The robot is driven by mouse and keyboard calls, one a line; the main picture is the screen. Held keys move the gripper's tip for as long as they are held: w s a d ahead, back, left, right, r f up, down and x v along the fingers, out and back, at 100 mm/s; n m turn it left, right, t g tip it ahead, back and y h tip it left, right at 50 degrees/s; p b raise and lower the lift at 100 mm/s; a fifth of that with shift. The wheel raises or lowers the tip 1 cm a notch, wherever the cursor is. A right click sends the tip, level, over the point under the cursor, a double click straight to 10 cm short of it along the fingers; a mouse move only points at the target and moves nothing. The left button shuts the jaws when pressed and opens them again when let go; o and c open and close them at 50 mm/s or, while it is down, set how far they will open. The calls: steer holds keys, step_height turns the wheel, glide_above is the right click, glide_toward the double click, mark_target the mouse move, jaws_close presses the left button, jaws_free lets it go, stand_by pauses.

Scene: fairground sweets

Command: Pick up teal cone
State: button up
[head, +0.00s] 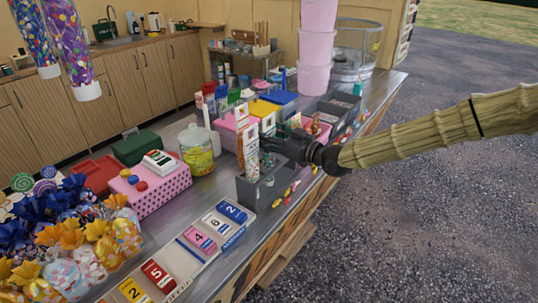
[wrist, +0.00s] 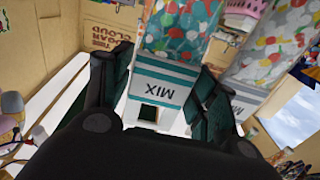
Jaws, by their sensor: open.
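In the wrist view, a clear cone filled with coloured sweets has a white lower part with teal bands and the word MIX; I take this as the teal cone (wrist: 163,92). My gripper (wrist: 165,85) is open, with one dark finger on each side of this cone. I cannot tell whether the fingers touch it. In the head view, my gripper (head: 278,146) is over the counter, beside slim patterned packs standing at a grey holder (head: 262,188). Which of these packs is the teal cone is unclear there, as the gripper partly covers them.
A second sweet-filled cone (wrist: 262,58) is close on the right in the wrist view. On the counter are a sweet jar (head: 196,155), a pink dotted box (head: 155,190) and number tiles (head: 160,275). Stacked pink tubs (head: 316,48) stand behind the gripper. Loose sweets lie along the front edge.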

steer(key=c, duration=1)
step_height(320, 180, up, 18)
steer(key=b, duration=0.2)
steer(key=shift+b, duration=0.3)
